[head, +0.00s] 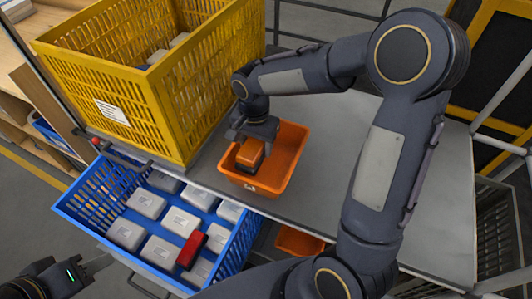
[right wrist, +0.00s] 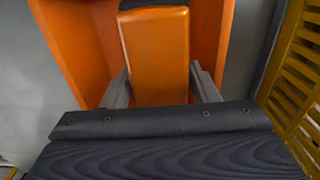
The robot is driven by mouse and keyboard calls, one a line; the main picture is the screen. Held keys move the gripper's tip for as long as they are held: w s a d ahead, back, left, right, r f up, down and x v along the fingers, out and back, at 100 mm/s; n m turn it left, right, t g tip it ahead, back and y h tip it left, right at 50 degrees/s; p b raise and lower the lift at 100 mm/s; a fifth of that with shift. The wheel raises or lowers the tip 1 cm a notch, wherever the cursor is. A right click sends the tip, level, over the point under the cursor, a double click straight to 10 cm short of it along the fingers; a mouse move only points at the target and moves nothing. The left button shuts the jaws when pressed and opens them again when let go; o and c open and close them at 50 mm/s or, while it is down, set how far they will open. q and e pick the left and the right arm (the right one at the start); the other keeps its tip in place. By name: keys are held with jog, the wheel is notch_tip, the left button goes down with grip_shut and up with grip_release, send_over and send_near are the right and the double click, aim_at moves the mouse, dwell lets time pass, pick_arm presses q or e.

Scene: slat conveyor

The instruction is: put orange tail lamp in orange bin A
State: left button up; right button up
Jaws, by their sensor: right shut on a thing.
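The orange tail lamp (head: 249,153), orange with a dark end, is between the fingers of my right gripper (head: 254,141). In the right wrist view the lamp (right wrist: 156,55) sits between both fingers of the gripper (right wrist: 162,88), which is shut on it. The lamp is within the outline of the orange bin (head: 293,161) on the grey table; the bin also shows behind it in the right wrist view (right wrist: 72,45). I cannot tell whether the lamp touches the bin floor. My left gripper (head: 98,264) is at the lower left, away from the bin; its opening is unclear.
A tall yellow crate (head: 125,100) stands close to the left of the orange bin. A blue crate (head: 92,195) with several white boxes and a red lamp (head: 191,250) is in front, lower. Another orange bin (head: 297,241) is below the table edge. The table (head: 335,125) is clear to the right.

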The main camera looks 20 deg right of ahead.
aim_at(266, 164)
jog(key=d+f, duration=0.2)
jog(key=shift+s+d+f, duration=0.1)
jog(key=shift+f, duration=0.2)
jog(key=f, duration=0.3)
jog(key=shift+s+d+f, duration=0.1)
jog(key=shift+d, duration=0.25)
jog(key=shift+f, duration=0.35)
jog(key=shift+f, duration=0.1)
jog(key=o, duration=1.1)
